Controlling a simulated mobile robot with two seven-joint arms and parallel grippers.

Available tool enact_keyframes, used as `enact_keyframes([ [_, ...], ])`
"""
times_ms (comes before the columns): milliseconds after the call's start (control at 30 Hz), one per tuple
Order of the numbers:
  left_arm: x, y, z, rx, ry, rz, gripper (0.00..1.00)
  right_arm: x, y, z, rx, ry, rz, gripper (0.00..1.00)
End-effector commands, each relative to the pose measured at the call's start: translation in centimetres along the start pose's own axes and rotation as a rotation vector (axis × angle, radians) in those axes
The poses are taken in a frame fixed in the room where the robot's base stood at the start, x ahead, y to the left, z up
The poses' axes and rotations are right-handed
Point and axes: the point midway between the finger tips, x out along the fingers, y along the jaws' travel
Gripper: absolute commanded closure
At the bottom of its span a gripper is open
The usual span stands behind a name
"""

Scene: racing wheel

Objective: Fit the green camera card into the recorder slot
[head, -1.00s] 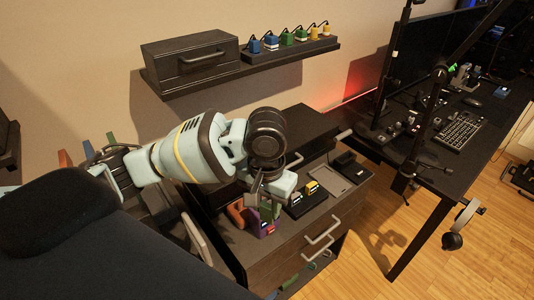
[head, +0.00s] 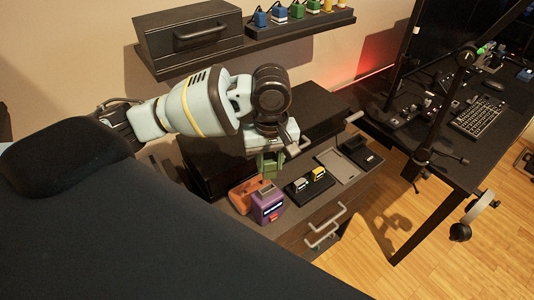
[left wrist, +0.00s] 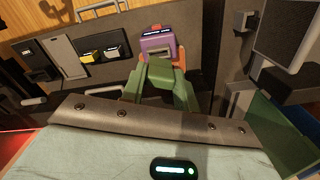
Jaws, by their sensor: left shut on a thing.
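My left gripper (head: 269,160) is shut on a green block, which I take to be the green camera card (head: 265,166), and holds it above the cabinet top. The card also shows in the left wrist view (left wrist: 160,78), partly hidden by the gripper. A purple box with a pale label, seemingly the recorder (head: 267,204), stands on the cabinet top just below and in front of the card. It shows beyond the card in the left wrist view (left wrist: 157,44). The card looks apart from it. I cannot make out the slot clearly. My right gripper is out of view.
An orange object (head: 243,195) stands beside the purple box. A black holder with a grey block (head: 300,184) and a yellow block (head: 318,174) lies to the right, then a grey tray (head: 340,166). A wall shelf (head: 300,40) with several coloured blocks is behind.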

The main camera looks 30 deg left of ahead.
Motion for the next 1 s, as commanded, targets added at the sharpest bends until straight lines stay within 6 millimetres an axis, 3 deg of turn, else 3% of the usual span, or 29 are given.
enact_keyframes([
  [100,-0.1,-0.1,-1.0,-0.191,0.002,0.002,0.91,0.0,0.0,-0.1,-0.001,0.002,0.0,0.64],
  [300,0.0,-0.2,-1.9,-0.374,0.001,0.003,0.91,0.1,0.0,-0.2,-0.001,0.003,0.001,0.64],
  [800,0.0,-0.2,-1.9,-0.402,-0.001,0.003,0.91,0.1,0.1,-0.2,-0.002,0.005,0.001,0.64],
  [1000,1.3,-0.2,-1.9,-0.402,-0.001,0.001,0.91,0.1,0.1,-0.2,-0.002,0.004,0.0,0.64],
])
